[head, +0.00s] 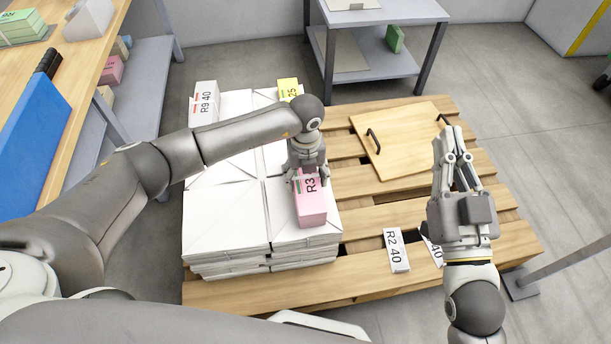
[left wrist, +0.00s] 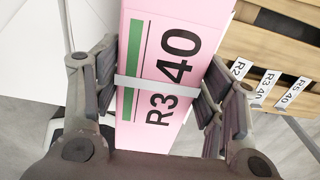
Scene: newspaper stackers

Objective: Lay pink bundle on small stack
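The pink bundle (head: 311,207), labelled R3 40 with a green bar and a pale strap, is at the front right of the white newspaper stacks (head: 225,222) on the pallet. I cannot tell whether it rests there or hangs just above. My left gripper (head: 307,172) is over it, with fingers against both long sides; the bundle (left wrist: 160,75) fills the middle of the left wrist view between the fingers (left wrist: 163,85). My right gripper (head: 449,135) is over the pallet's right part, fingers pointing away, with nothing seen in it; its opening is unclear.
A wooden board (head: 405,135) with dark handles lies on the pallet (head: 360,205). Label cards, one reading R2 40 (head: 397,250), are near the front edge. A white R9 40 bundle (head: 205,100) and a yellow bundle (head: 289,88) are at the back. A workbench (head: 75,60) stands left.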

